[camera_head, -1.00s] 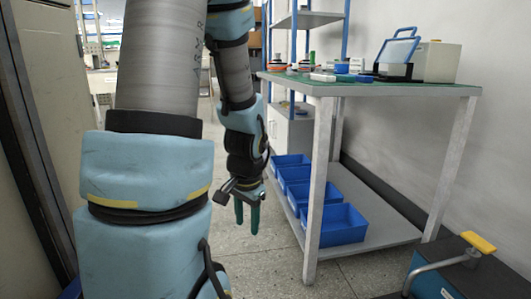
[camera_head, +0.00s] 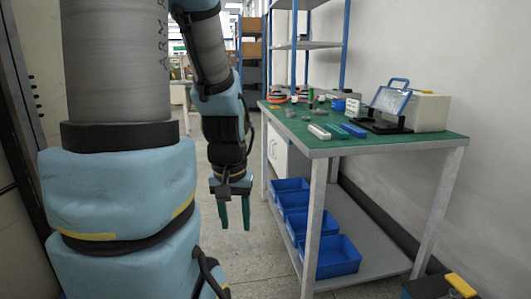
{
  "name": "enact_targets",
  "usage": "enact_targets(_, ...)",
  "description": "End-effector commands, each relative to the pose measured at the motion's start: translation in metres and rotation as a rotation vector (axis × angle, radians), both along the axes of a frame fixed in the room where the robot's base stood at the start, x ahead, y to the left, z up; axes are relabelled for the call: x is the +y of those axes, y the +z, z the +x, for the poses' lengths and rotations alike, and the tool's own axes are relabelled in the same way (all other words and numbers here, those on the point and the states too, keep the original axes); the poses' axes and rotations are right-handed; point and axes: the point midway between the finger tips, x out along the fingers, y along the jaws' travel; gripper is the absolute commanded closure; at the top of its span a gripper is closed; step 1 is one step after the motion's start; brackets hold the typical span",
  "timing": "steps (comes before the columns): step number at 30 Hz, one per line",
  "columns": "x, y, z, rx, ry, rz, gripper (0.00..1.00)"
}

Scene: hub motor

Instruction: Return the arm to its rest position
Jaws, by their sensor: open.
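My gripper (camera_head: 234,214) hangs at the end of my arm, pointing down, left of the workbench. Its two green fingers are apart with nothing between them. It is in open air over the floor, clear of the bench legs. My blue and grey arm (camera_head: 118,190) fills the left of the view and hides what lies behind it.
The workbench (camera_head: 395,142) has a green top with small parts, a clear-lidded case (camera_head: 390,100) and a beige box (camera_head: 428,111). Several blue bins (camera_head: 338,256) stand on its lower shelf. A blue-post shelf rack (camera_head: 308,17) stands behind. Free floor (camera_head: 255,262) lies below my gripper.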

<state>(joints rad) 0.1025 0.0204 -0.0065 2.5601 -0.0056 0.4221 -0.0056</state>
Motion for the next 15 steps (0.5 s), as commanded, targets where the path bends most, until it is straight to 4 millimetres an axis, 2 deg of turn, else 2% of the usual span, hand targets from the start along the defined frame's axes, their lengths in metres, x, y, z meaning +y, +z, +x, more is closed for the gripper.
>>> enact_targets(1,0.000,0.034,0.000,0.000,0.000,0.000,0.53)
enact_targets(12,0.000,0.147,0.000,0.000,-0.001,0.000,0.53)
enact_targets(15,0.000,0.173,0.000,0.000,-0.001,0.000,0.53)
